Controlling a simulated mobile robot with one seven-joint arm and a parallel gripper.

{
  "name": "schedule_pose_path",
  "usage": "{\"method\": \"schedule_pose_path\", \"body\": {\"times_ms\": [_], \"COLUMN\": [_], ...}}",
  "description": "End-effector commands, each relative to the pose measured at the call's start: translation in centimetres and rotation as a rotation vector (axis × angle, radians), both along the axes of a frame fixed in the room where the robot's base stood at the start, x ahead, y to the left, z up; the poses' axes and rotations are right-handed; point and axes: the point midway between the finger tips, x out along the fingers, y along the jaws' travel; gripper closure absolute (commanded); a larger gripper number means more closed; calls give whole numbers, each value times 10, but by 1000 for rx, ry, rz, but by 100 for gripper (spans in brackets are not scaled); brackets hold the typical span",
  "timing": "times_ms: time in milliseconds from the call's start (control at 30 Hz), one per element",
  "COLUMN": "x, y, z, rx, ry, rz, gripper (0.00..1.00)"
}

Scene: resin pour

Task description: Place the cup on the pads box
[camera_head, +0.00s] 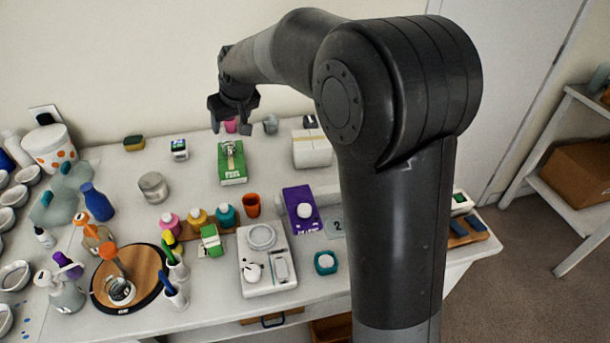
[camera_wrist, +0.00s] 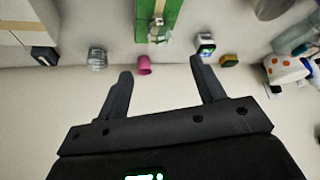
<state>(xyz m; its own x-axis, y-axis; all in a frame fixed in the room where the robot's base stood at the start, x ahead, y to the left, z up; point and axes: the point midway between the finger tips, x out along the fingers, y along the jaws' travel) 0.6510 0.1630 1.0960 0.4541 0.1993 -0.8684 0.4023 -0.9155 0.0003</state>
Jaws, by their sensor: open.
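A small pink cup (camera_head: 231,126) stands at the back of the table, behind the green box, partly hidden by my gripper. An orange cup (camera_head: 252,205) stands near the middle. I cannot read which box is the pads box; a green box (camera_head: 233,178) with a small item on top and a purple box (camera_head: 291,196) with a white round item on it are in view. My gripper (camera_head: 231,128) is open and empty above the back of the table. In the wrist view the pink cup (camera_wrist: 144,66) shows between the fingers (camera_wrist: 160,68), beyond their tips.
A grey cup-like item (camera_head: 270,124) and a white box (camera_head: 312,150) stand right of the pink cup. A small device (camera_head: 179,150) and a sponge (camera_head: 134,143) are to its left. Bottles crowd the left front. The wall is close behind.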

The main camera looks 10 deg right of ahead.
Motion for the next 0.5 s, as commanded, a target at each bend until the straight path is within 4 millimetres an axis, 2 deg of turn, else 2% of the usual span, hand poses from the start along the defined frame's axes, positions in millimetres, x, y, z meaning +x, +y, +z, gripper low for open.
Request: {"method": "schedule_pose_path", "body": {"times_ms": [167, 300, 500], "x": [-36, -86, -162], "y": [-24, -53, -92], "z": [23, 44, 61], "rx": [-17, -34, -47], "ry": [-4, -4, 0], "rz": [-40, -96, -183], "gripper": [38, 38, 38]}}
